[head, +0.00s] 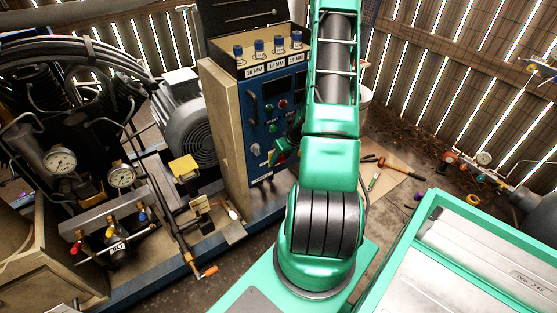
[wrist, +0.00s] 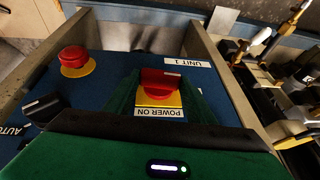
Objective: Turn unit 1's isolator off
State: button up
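Unit 1's isolator is a red knob (wrist: 162,80) on a yellow plate, with a "POWER ON" label (wrist: 160,112) and a "UNIT 1" label (wrist: 186,63) beside it. The label reads upside down in the wrist view. My gripper (wrist: 162,90) has its green fingers on either side of the red knob, spread about as wide as the knob. I cannot tell whether they touch it. In the head view my gripper (head: 284,152) is at the blue front of the control cabinet (head: 228,130), partly behind my arm. The isolator is hidden there.
A red mushroom button (wrist: 74,58) and a black selector (wrist: 43,106) sit on the same panel near my gripper. The cabinet's raised side edges flank the panel. The compressor's gauges (head: 121,175) and grey motor (head: 188,122) stand left of the cabinet.

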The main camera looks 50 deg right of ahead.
jog(key=shift+a+h, duration=0.2)
jog(key=shift+h, duration=0.4)
jog(key=o, duration=1.1)
jog(key=shift+c, duration=0.2)
jog(key=shift+r, duration=0.1)
jog(key=shift+r, duration=0.2)
jog(key=v, duration=1)
